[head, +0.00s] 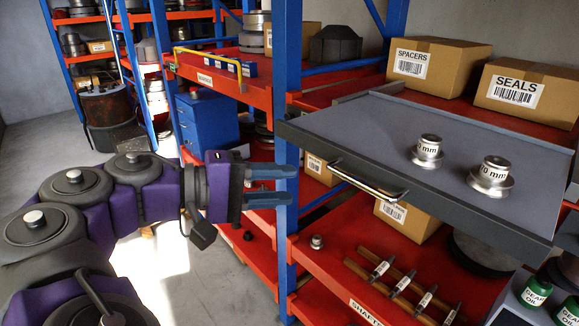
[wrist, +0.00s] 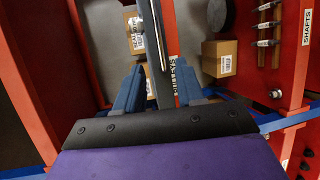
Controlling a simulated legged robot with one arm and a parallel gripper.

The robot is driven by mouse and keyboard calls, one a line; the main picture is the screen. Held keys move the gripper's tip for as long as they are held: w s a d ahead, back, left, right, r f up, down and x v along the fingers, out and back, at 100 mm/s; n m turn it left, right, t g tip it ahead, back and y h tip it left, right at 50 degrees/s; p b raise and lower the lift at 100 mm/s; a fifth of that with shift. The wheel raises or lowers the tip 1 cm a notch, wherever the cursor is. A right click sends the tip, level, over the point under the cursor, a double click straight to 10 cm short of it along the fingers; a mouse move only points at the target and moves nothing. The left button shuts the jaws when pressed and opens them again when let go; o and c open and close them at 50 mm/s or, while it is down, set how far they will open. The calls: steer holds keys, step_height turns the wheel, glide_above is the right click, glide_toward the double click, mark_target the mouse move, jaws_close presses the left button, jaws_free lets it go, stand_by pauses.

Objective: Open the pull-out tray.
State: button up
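The pull-out tray (head: 390,125) is a flat grey tray with a dark front face, on the right of the head view at upper shelf height. Its silver bar handle (head: 366,184) is on the front face. Two metal weights (head: 429,150) (head: 492,177) with mm labels stand on the tray. My gripper (head: 294,185) is left of the handle, apart from it, with its two blue fingers spread and nothing between them. In the wrist view, the fingers (wrist: 160,82) also show apart, with a dark bar and a light metal strip behind the space between them.
A blue post (head: 287,60) rises just beyond my fingertips. Boxes labelled SPACERS (head: 437,67) and SEALS (head: 527,92) sit behind the tray. Shafts (head: 402,284) lie on the red shelf below. Green oil bottles (head: 537,291) stand at lower right. Open floor (head: 150,255) lies at left.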

steer(key=p+v, duration=0.2)
steer(key=p, duration=0.4)
steer(key=shift+a, duration=0.35)
